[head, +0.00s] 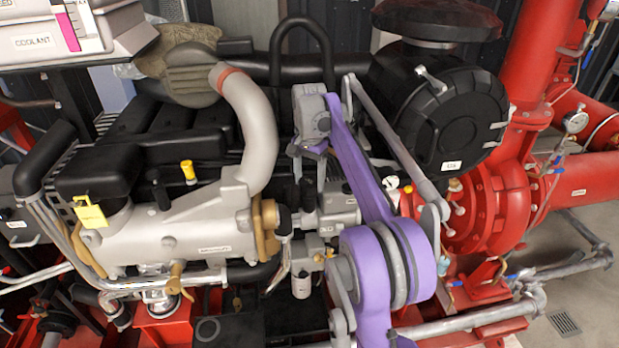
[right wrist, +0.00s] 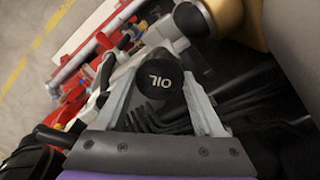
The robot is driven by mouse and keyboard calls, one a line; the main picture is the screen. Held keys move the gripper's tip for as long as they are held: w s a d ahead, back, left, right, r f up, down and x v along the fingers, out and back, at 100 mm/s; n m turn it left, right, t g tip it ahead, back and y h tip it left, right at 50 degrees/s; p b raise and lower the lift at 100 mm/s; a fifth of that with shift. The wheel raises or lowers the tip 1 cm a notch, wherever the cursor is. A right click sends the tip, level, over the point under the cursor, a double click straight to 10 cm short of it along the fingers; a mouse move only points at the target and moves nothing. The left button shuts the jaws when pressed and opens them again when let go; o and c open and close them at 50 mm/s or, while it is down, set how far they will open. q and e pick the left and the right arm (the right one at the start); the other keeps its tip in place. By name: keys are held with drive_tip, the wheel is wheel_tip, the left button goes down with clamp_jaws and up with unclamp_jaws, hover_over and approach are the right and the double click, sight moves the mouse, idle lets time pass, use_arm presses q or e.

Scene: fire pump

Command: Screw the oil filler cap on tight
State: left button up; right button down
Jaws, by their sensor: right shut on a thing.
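The oil filler cap (right wrist: 160,83) is a round black cap with the word OIL on its face, seen in the right wrist view. My right gripper (right wrist: 160,70) is shut on it, with one grey finger on each side. In the head view, my right gripper (head: 308,183) points down beside the engine. The black cap (head: 308,193) shows there only as a small dark shape between the fingers. Whether the cap sits fully down on its neck cannot be told, since the fingers and the cap hide the joint. My left gripper is not in view.
A thick silver pipe (head: 258,125) and a brassy fitting (head: 264,226) stand close left of my right gripper. The grey engine block (head: 190,235) carries a yellow-topped dipstick (head: 188,171). A black air filter housing (head: 450,110) and red pump (head: 490,205) fill the right.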

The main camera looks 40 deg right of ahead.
drive_tip(key=shift+m, duration=0.3)
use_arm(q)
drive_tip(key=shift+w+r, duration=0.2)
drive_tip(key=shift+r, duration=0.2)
use_arm(e)
drive_tip(key=shift+r+m, duration=0.1)
drive_tip(key=shift+m, duration=1.6)
drive_tip(key=m+p, duration=0.1)
drive_tip(key=m, duration=0.2)
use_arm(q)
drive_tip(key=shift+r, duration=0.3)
use_arm(e)
drive_tip(key=shift+s, duration=0.15)
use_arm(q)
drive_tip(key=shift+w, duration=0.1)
use_arm(e)
drive_tip(key=shift+r+m, duration=0.1)
drive_tip(key=shift+m, duration=0.2)
drive_tip(key=shift+c, duration=1.2)
unclamp_jaws()
drive_tip(key=shift+s, duration=0.1)
drive_tip(key=shift+o, duration=1.2)
